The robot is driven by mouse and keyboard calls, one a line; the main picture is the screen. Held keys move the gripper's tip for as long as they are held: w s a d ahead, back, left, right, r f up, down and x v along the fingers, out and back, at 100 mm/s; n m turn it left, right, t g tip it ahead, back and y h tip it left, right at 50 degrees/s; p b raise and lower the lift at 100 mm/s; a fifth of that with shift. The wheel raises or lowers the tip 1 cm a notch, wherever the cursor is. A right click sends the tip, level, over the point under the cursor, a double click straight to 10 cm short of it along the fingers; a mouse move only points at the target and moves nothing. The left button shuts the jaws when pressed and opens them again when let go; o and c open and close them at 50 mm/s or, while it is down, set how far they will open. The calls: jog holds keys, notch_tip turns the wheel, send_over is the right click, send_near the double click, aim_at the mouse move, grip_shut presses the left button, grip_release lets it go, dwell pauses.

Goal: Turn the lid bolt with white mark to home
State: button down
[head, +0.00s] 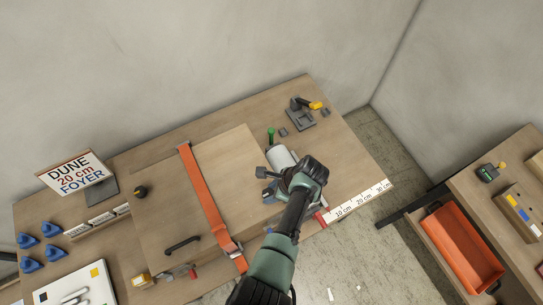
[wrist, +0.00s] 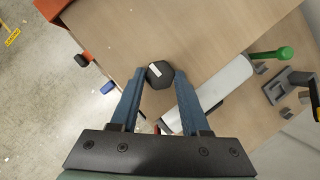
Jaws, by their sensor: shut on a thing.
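A dark hexagonal lid bolt (wrist: 161,75) with a short white mark on its top shows in the wrist view, near the lid's edge. The mark sits toward the upper left of the bolt's top. My gripper (wrist: 160,78) is shut on the bolt, with one blue finger on each side. The wooden lid (wrist: 165,30) lies under it; in the head view the lid (head: 165,220) carries a black knob (head: 140,191) and a black handle (head: 182,244). In the head view my gripper (head: 268,188) is at the lid's right edge, and my arm hides much of that area.
An orange strap (head: 205,192) crosses the lid. A grey bracket (head: 301,113) and a ruler strip (head: 357,202) are on the right part of the bench.

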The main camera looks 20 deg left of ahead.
dwell(0.5)
jog(key=shift+c, duration=1.9)
grip_release()
jog(key=shift+v, duration=0.85)
jog(key=b+v, duration=0.2)
jog(key=v, duration=0.9)
jog(key=shift+r, duration=0.1)
